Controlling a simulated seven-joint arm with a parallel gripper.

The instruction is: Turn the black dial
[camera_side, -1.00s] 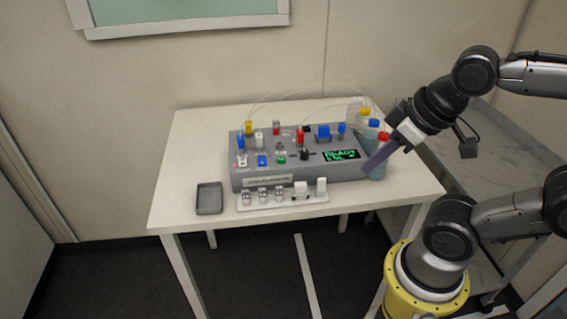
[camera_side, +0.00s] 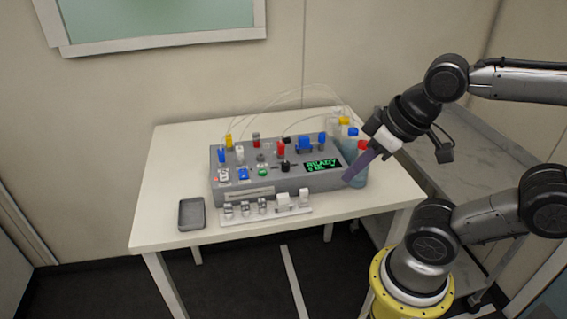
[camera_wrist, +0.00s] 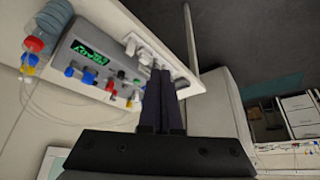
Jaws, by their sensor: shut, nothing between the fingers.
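My gripper (camera_side: 346,180) is shut and empty. Its dark fingers slant down toward the right end of the box, right of the display and apart from the dial. In the wrist view the shut fingers (camera_wrist: 160,76) point at the box's near edge, with the display (camera_wrist: 90,50) to their left.
Bottles with red and blue caps (camera_side: 361,160) stand at the box's right end, close to my fingers. Thin tubes arch over the back. A white strip with clamps (camera_side: 265,213) and a grey tray (camera_side: 191,213) lie in front on the white table (camera_side: 160,180).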

